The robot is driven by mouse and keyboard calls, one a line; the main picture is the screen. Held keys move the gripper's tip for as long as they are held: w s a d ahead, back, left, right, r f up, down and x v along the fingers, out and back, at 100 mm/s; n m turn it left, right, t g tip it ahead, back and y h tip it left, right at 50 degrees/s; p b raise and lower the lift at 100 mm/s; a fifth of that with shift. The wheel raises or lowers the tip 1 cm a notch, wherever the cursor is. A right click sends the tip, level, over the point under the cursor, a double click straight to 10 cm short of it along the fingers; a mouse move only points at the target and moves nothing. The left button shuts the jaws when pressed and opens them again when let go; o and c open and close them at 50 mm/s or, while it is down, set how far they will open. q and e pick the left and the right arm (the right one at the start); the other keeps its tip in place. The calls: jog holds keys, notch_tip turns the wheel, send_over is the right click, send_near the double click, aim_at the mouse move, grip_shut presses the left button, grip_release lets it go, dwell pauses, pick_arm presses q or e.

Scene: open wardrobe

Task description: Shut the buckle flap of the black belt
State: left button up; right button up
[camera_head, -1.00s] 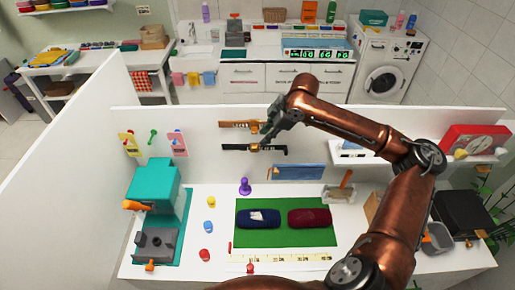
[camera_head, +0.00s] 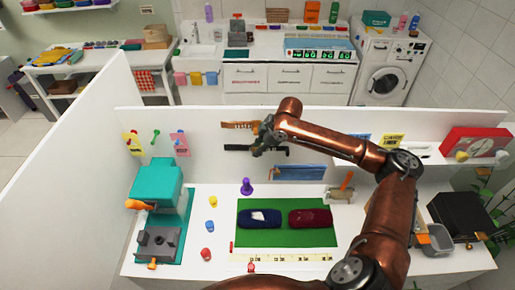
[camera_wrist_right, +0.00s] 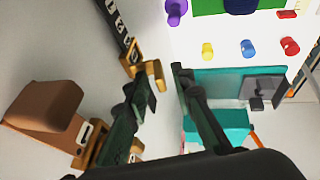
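The black belt (camera_head: 236,148) hangs sideways on the white back panel, below a brown belt (camera_head: 232,125). In the right wrist view the black belt (camera_wrist_right: 115,20) runs in from the top to a gold buckle (camera_wrist_right: 131,60). A gold flap (camera_wrist_right: 156,74) stands out from the buckle toward the gap between my fingers. My right gripper (camera_wrist_right: 163,85) is open and empty, with its fingertips either side of that flap. I cannot tell whether a finger touches it. In the head view my right gripper (camera_head: 265,138) partly hides the buckle ends of both belts. My left gripper is not in view.
The brown belt's end (camera_wrist_right: 45,108) and its gold buckle lie close to my left-hand finger. Below are a green mat (camera_head: 285,238) with two rolled items, a teal press (camera_head: 157,185) and a purple stamp (camera_head: 246,186). A shelf (camera_head: 425,155) is at right.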

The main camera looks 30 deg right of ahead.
grip_shut()
